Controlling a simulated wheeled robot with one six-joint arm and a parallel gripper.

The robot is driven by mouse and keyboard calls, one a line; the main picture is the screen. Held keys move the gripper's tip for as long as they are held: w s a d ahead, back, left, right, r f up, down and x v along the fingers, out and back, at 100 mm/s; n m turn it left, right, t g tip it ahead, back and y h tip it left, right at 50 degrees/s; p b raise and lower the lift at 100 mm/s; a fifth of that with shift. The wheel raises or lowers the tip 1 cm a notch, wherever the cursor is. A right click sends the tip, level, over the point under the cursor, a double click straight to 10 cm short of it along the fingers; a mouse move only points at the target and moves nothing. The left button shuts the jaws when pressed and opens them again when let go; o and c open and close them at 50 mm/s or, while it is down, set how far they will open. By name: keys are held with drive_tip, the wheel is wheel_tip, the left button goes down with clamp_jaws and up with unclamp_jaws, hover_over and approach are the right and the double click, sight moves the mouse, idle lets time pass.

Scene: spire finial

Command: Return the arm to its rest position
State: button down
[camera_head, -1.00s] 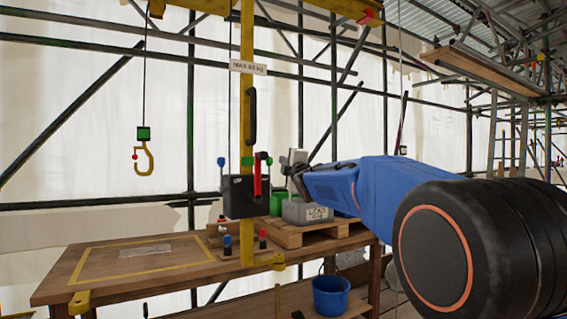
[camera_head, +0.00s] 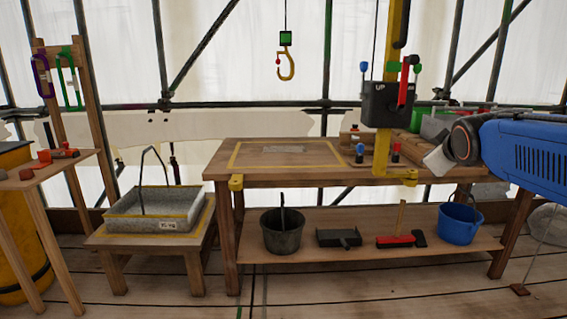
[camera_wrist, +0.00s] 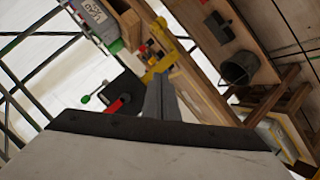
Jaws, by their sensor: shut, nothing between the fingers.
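My blue arm reaches in from the right edge in the head view. My gripper (camera_head: 437,161) shows there as a light grey end left of the dark wrist joint, in front of the workbench's right part. In the wrist view the fingers of my gripper (camera_wrist: 161,97) are together with nothing between them. The fingertips are hard to make out in the head view. The black control box (camera_head: 388,104) with a red lever is on the yellow post, up and left of my gripper. The post and box also show tilted in the wrist view.
The wooden workbench (camera_head: 225,170) has a yellow-outlined area and a lower shelf with a dark bucket (camera_head: 282,232), a red-headed tool and a blue bucket (camera_head: 458,222). A yellow hook (camera_head: 286,65) hangs above. A stone trough (camera_head: 155,209) stands on a low table at left.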

drive_tip(key=s+a+f+m+g+y, duration=0.1)
drive_tip(key=s+a+f+m+g, duration=0.1)
drive_tip(key=s+f, duration=0.6)
drive_tip(key=s+a+f+m+g+y, duration=0.1)
drive_tip(key=s+a+f+m+g, duration=0.1)
drive_tip(key=s+f, duration=0.7)
drive_tip(key=s+a+f+m+g+y, duration=0.1)
drive_tip(key=s+a+f+m+g, duration=0.1)
drive_tip(key=s+a+f, duration=0.3)
drive_tip(key=s+f+g, duration=0.1)
drive_tip(key=s+f, duration=0.2)
drive_tip(key=s, duration=0.4)
drive_tip(key=shift+s+a+f+m+g, duration=0.15)
drive_tip(key=shift+a+m+g, duration=0.15)
drive_tip(key=shift+g, duration=0.1)
